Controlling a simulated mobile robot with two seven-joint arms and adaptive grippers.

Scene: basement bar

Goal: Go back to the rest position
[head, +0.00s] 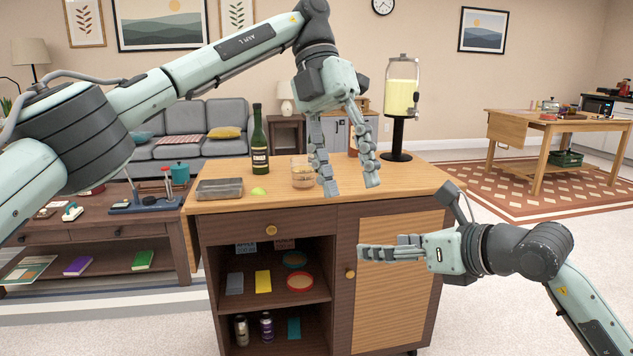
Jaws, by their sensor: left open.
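My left gripper (348,187) hangs fingers-down in front of the wooden top of the bar cabinet (408,180), its arm reaching in from the upper left. Its two fingers are apart, with nothing seen between them. My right gripper (362,253) is lower, in front of the cabinet's door, its fingers pointing left. I see its fingers nearly edge-on, so I cannot tell how far apart they are; no held object shows.
A low wooden table (110,232) is at left. Carpet at lower right is clear.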

